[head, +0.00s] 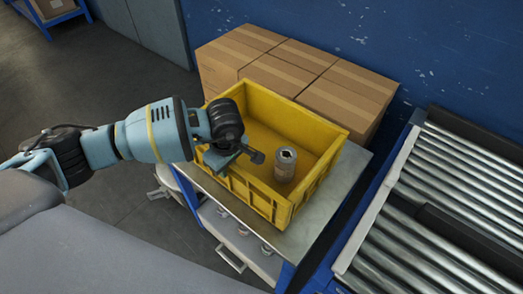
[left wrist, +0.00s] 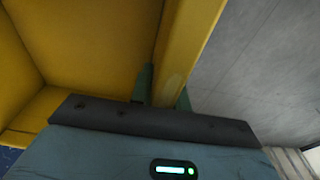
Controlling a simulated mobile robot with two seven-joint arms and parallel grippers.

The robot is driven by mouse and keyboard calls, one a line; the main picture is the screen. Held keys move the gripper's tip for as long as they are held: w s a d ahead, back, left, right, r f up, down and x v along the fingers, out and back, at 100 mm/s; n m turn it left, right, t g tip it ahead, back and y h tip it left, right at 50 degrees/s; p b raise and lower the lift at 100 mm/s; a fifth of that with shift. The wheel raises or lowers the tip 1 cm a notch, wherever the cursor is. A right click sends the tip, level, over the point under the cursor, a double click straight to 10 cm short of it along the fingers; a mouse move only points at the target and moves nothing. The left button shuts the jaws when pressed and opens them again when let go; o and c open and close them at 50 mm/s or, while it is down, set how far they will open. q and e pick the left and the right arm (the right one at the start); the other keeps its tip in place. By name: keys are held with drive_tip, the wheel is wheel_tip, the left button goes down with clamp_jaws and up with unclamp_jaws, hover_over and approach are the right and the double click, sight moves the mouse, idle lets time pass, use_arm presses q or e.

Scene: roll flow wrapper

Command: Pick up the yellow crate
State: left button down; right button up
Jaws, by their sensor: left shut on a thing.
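The yellow crate (head: 316,134) stands upright on the metal top of a small cart. A grey cylindrical can (head: 285,165) stands inside it, towards its right end. My left gripper (head: 243,153) is at the crate's near left wall. In the left wrist view the crate wall (left wrist: 188,40) runs between the two fingers (left wrist: 163,88), and they are shut on its rim. The fingertips are partly hidden behind the gripper body. My right gripper is not in view.
Cardboard boxes (head: 300,72) stand behind the crate against a blue wall. A roller conveyor (head: 440,215) is at the right. The cart top (head: 322,205) has a bare strip right of the crate. Grey floor (head: 120,215) lies at the left.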

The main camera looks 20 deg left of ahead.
use_arm(q)
drive_tip(key=shift+w+r, duration=0.15)
wheel_tip(320, 180, up, 4)
drive_tip(key=shift+f, duration=0.15)
drive_tip(key=s+d+r, duration=0.1)
drive_tip(key=s+d, duration=0.2)
drive_tip(key=s, duration=1.2)
drive_tip(key=shift+s+d+b, duration=0.2)
drive_tip(key=shift+s+b, duration=0.15)
drive_tip(key=shift+b, duration=0.1)
drive_tip(key=shift+r, duration=0.1)
drive_tip(key=shift+w, duration=0.1)
